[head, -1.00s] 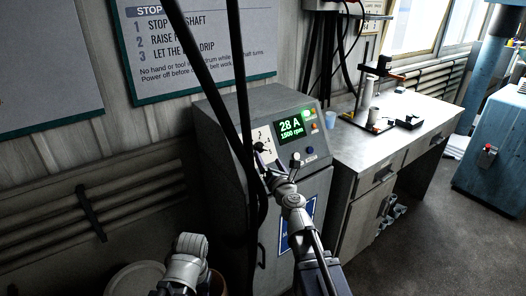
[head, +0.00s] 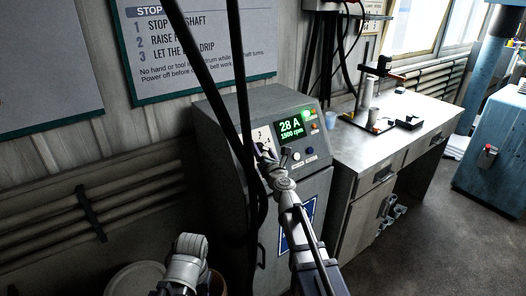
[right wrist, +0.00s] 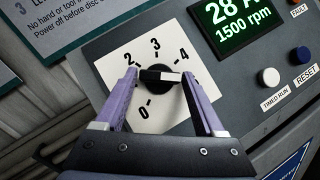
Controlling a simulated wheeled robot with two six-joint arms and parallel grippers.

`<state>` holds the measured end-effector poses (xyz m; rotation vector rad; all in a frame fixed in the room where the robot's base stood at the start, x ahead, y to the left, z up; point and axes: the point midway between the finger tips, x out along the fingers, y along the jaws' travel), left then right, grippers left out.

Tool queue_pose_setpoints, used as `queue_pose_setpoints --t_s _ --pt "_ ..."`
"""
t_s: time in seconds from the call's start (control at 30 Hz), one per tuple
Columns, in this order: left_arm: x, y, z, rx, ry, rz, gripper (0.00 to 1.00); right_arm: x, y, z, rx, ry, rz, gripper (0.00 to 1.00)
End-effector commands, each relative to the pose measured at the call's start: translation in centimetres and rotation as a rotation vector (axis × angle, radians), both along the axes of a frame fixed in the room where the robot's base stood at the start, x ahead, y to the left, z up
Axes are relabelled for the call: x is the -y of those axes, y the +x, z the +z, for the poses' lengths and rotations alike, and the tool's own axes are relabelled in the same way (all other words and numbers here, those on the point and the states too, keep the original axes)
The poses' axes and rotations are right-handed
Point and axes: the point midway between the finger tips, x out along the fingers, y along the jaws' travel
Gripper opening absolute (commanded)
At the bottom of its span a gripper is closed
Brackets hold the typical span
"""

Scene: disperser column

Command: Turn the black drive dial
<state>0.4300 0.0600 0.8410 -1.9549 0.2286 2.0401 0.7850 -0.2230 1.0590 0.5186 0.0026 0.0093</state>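The black drive dial (right wrist: 158,76) sits on a white scale plate (right wrist: 150,115) on the grey control panel. Its white mark is toward the right, below the 4. The numerals 0, 2, 3 and 4 show; my left-hand finger covers the area between 0 and 2. My right gripper (right wrist: 159,78) has one purple finger on each side of the dial, close to its ends. It looks open; contact is not clear. In the head view my right gripper (head: 265,152) covers most of the dial. Part of my left arm shows low in the head view; its fingers cannot be made out.
The green display (right wrist: 235,22) reads 1500 rpm. White TIMED RUN (right wrist: 269,77), blue RESET (right wrist: 300,55) and red FAULT (right wrist: 297,2) fittings lie right of the dial. Black cables (head: 243,120) hang in front of the cabinet (head: 225,135). A workbench (head: 365,150) stands to the right.

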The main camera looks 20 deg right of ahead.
Motion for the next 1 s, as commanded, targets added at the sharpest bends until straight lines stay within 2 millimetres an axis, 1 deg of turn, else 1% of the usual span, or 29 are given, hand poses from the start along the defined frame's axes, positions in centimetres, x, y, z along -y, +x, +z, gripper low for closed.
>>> queue_pose_setpoints --t_s 0.03,0.07,0.53,0.57,0.77,1.0 --pt "0.00 0.00 0.00 0.000 0.000 0.000 0.50 0.00 -0.01 0.00 0.000 0.000 0.000 0.64" --pt "0.00 0.00 0.00 0.000 0.000 0.000 0.50 0.00 -0.01 0.00 0.000 0.000 0.000 0.61" --pt "0.00 0.00 0.00 0.000 0.000 0.000 0.50 0.01 -0.01 0.00 0.000 0.000 0.000 0.08" --pt "0.00 0.00 0.00 0.000 0.000 0.000 0.50 0.01 -0.01 0.00 0.000 0.000 0.000 0.07" --pt "0.00 0.00 -0.12 0.000 0.000 0.000 0.50 0.03 0.00 -0.04 0.004 -0.011 0.007 0.07" --pt "0.00 0.00 -0.69 0.000 0.000 0.000 0.50 0.25 0.04 -0.13 0.029 -0.082 0.051 0.07"
